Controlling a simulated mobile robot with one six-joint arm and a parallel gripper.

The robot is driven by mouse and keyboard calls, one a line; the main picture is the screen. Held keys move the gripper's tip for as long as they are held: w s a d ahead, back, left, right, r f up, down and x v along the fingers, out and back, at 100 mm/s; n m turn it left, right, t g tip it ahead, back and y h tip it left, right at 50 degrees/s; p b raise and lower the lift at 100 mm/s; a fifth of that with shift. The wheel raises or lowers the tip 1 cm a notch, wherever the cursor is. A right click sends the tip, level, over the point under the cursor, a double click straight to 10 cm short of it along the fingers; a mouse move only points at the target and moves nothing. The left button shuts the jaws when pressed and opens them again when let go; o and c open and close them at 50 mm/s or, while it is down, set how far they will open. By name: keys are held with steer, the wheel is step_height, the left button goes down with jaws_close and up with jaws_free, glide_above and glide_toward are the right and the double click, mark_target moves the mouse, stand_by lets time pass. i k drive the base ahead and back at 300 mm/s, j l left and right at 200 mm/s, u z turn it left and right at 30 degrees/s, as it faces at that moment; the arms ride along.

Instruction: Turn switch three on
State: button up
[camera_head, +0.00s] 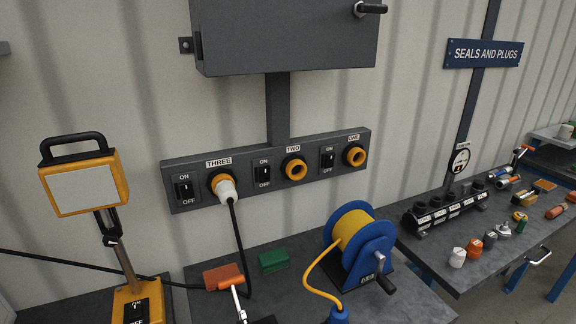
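Switch three (184,190) is a small black switch at the left end of the dark grey socket panel (228,205) on the wall. It has ON printed above it and OFF below it. Its lever is too small to tell which way it is set. The label THREE (218,162) is above the orange-ringed socket to its right. A white plug (226,190) with a black cable sits in that socket.
Switch two (264,174) and switch one (328,160) are further right, by empty orange sockets. A yellow work lamp (118,180) stands left of the panel. A blue cable reel (375,240), a green block (273,260) and a red-orange block (222,276) are on the bench below.

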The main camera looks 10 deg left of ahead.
mark_target(186, 188)
steer(key=u, duration=1.35)
